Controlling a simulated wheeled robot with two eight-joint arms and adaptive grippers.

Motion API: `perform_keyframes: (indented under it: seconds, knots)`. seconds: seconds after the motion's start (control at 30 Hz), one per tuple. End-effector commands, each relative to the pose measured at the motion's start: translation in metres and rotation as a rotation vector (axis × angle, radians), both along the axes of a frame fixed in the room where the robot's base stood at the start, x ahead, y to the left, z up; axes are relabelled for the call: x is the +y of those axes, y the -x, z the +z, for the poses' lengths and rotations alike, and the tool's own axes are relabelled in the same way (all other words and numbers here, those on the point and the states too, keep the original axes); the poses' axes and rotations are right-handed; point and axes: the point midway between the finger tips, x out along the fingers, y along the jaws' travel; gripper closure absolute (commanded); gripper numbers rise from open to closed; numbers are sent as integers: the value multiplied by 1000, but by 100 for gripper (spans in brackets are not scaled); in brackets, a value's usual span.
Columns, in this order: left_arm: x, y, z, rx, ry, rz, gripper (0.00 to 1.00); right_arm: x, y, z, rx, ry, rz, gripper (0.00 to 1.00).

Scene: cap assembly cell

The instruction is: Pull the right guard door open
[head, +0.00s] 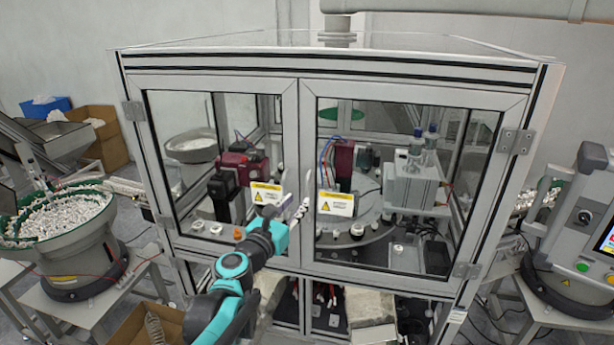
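The right guard door (415,92) is a grey-framed clear panel on the front of the machine cabinet. It looks closed, level with the left guard door (215,84), with its hinges on the right side. A pale handle (309,180) shows near its left edge, beside a yellow warning label. My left gripper (300,210) is at the meeting edges of the two doors, just below the handle. Its fingers are small and pale against the frame. I cannot tell whether they touch the handle or are open or shut. My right gripper is not in view.
A bowl feeder (62,222) full of white caps stands at left, with cardboard boxes behind it. A control panel (590,220) stands close to the cabinet's right side. An open cardboard box (150,325) lies low in front at left.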

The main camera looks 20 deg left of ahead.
Motion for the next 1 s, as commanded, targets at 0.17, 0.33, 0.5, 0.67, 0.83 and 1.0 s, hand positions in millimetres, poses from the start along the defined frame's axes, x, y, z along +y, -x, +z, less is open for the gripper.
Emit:
perform_keyframes:
  seconds: [0.17,0.33,0.5,0.67,0.83,1.0]
  knots:
    - [-4,-23,-1,0,4,-1,70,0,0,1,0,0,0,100]
    - [-9,-51,0,0,2,-2,70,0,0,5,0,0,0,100]
    - [-12,-69,0,0,1,-1,70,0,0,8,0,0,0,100]
    - [-13,-75,-1,0,0,-1,70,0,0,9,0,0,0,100]
    - [-13,-74,-1,0,0,-1,70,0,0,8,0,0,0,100]
    - [-12,-74,-1,0,0,-1,100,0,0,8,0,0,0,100]
